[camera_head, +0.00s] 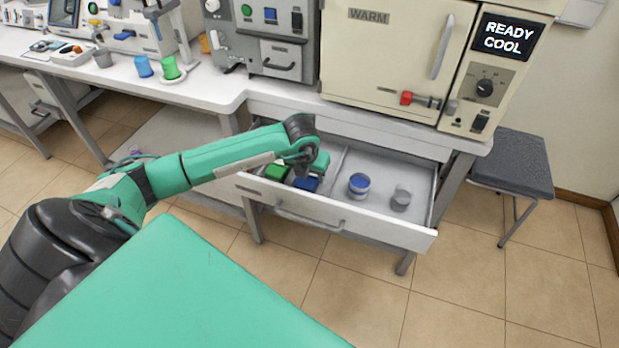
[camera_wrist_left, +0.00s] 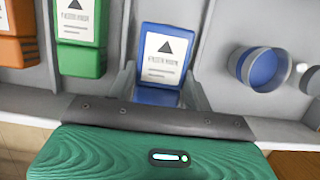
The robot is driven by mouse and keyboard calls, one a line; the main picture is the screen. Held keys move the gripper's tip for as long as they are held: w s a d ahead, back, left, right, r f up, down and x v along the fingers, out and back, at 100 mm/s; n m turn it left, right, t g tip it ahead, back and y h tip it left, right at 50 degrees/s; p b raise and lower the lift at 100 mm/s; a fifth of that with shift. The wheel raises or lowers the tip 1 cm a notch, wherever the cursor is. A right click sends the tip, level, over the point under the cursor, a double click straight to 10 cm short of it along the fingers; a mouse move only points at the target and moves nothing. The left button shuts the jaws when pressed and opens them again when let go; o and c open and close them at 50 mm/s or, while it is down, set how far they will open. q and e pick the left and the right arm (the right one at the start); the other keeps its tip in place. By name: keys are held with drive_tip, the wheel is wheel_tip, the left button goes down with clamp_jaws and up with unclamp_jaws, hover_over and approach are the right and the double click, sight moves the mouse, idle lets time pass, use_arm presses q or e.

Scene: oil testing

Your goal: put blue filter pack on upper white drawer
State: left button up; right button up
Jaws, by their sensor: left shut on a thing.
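The blue filter pack (camera_head: 306,184) is in the open white drawer (camera_head: 340,222) under the bench, in its left section. In the left wrist view the blue pack (camera_wrist_left: 160,62) shows its white label with a black triangle, between two grey fingers. My left gripper (camera_wrist_left: 158,92) is shut on the blue pack. In the head view my left arm reaches in from the left, and the wrist partly covers the pack. Whether the pack touches the drawer floor I cannot tell. My right gripper is not in view.
A green pack (camera_head: 276,172) lies left of the blue one, with an orange pack (camera_wrist_left: 18,40) beyond it. A blue-and-white cup (camera_head: 358,185) and a grey cup (camera_head: 400,200) stand right of the divider. A beige oven (camera_head: 395,50) stands above. A stool (camera_head: 510,158) is at right.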

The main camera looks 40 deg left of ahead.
use_arm(q)
wheel_tip(320, 180, down, 2)
drive_tip(key=shift+f, duration=0.2)
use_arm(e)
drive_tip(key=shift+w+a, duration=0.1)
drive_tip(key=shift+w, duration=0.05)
use_arm(q)
drive_tip(key=shift+f, duration=0.15)
drive_tip(key=o, duration=0.7)
drive_tip(key=shift+o, duration=0.5)
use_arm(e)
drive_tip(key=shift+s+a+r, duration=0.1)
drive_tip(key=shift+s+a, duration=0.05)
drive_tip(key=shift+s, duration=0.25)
